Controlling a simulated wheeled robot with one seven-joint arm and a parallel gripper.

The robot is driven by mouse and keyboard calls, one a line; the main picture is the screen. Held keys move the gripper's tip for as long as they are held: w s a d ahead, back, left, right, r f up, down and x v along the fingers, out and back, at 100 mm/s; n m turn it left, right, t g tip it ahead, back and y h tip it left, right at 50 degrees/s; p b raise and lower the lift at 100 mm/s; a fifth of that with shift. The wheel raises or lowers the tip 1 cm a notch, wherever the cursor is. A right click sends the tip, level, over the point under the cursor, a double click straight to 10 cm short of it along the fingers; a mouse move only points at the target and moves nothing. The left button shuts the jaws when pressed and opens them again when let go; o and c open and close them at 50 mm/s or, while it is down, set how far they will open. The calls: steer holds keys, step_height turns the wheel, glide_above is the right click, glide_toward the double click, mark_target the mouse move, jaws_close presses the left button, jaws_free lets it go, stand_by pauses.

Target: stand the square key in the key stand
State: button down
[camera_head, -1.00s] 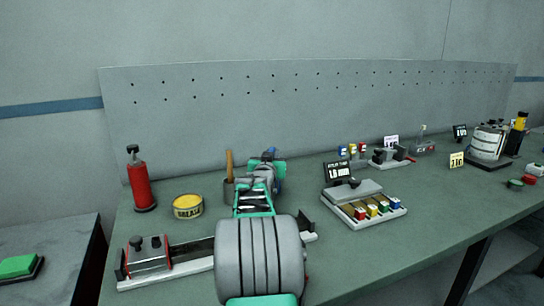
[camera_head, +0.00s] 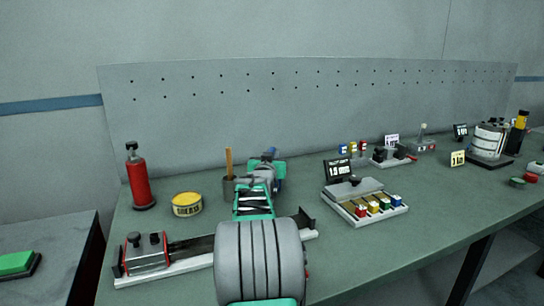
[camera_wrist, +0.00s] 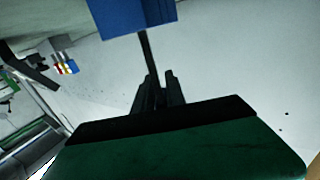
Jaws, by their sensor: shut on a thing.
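My gripper (camera_wrist: 155,92) is shut on a thin dark shaft (camera_wrist: 147,52) with a blue block-shaped head (camera_wrist: 130,15) in the wrist view; I take this to be the square key. In the head view its blue part (camera_head: 271,152) shows just beyond my gripper (camera_head: 268,163), above the bench, and my arm hides much of the view. I cannot tell for sure which fixture is the key stand. Small blue, yellow and red pieces (camera_head: 352,147) stand at the back of the bench, and similar ones show in the wrist view (camera_wrist: 66,67).
A railed fixture (camera_head: 147,255) lies in front. A tray (camera_head: 387,216) with coloured blocks stands right of my arm.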

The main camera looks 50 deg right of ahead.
steer(key=shift+f+b, duration=1.05)
steer(key=shift+f, duration=0.05)
steer(key=c, duration=1.3)
jaws_free()
steer(key=shift+f, duration=0.15)
step_height(320, 180, up, 3)
steer(key=shift+r+p, duration=0.15)
steer(key=shift+p, duration=0.2)
steer(key=s+a+r, duration=0.1)
steer(key=r, duration=0.1)
steer(key=s+a+r, duration=0.1)
steer(key=r, duration=0.1)
steer(key=s+a+r, duration=0.1)
steer(key=r, duration=0.1)
steer(key=shift+a, duration=0.25)
steer(key=s+a+r, duration=0.4)
steer(key=s+a, duration=0.2)
steer(key=a, duration=0.1)
steer(key=shift+s+r, duration=0.1)
